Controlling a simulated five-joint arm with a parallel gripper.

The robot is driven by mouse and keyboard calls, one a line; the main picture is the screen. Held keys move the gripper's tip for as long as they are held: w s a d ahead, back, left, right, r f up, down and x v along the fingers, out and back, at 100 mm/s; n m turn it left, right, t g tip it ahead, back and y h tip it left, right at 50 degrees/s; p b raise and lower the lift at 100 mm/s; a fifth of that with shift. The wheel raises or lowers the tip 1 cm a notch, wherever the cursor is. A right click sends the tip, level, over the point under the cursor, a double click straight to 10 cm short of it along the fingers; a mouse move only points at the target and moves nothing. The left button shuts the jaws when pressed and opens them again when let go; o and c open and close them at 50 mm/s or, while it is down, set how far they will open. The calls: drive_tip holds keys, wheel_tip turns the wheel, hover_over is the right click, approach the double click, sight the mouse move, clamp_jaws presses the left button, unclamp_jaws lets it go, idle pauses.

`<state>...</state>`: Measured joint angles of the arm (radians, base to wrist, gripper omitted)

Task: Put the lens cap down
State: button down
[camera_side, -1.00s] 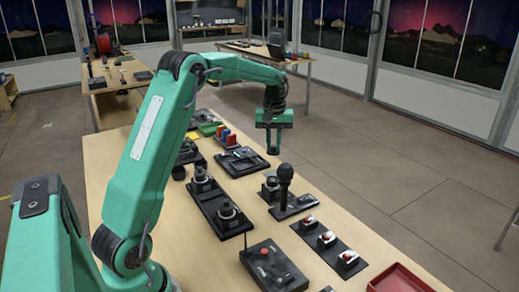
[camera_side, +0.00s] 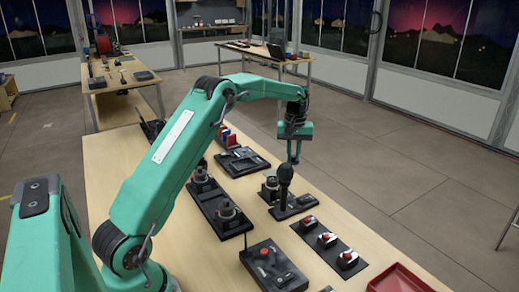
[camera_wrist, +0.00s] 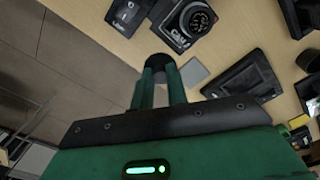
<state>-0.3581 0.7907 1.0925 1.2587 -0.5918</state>
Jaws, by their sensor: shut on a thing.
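My gripper (camera_side: 294,157) hangs over the far right edge of the table, just behind the upright microphone in the side view. In the wrist view its two green fingers (camera_wrist: 160,78) are shut on a dark round piece, the lens cap (camera_wrist: 160,61). The cap looks held above the table, near its edge; the exact height cannot be told. In the side view the cap is too small and dark to tell from the fingertips. A black camera with a round lens (camera_wrist: 190,20) lies beyond the cap in the wrist view.
A black microphone (camera_side: 285,178) stands close to the gripper. A grey square (camera_wrist: 194,72) lies on the table beside the cap. A panel with red buttons (camera_side: 327,240), a joystick box (camera_side: 272,268) and a red tray (camera_side: 400,280) are nearer.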

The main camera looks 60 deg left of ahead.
drive_tip(key=shift+w+f, duration=0.25)
drive_tip(key=a+f, duration=0.2)
drive_tip(key=a, duration=0.2)
drive_tip(key=a+f, duration=0.2)
drive_tip(key=a, duration=0.1)
drive_tip(key=a+f, duration=0.3)
drive_tip(key=a, duration=0.1)
drive_tip(key=shift+w+a, duration=0.1)
drive_tip(key=shift+a, duration=0.2)
drive_tip(key=shift+f, duration=2)
drive_tip(key=shift+f, duration=0.1)
drive_tip(key=c, duration=1.4)
unclamp_jaws()
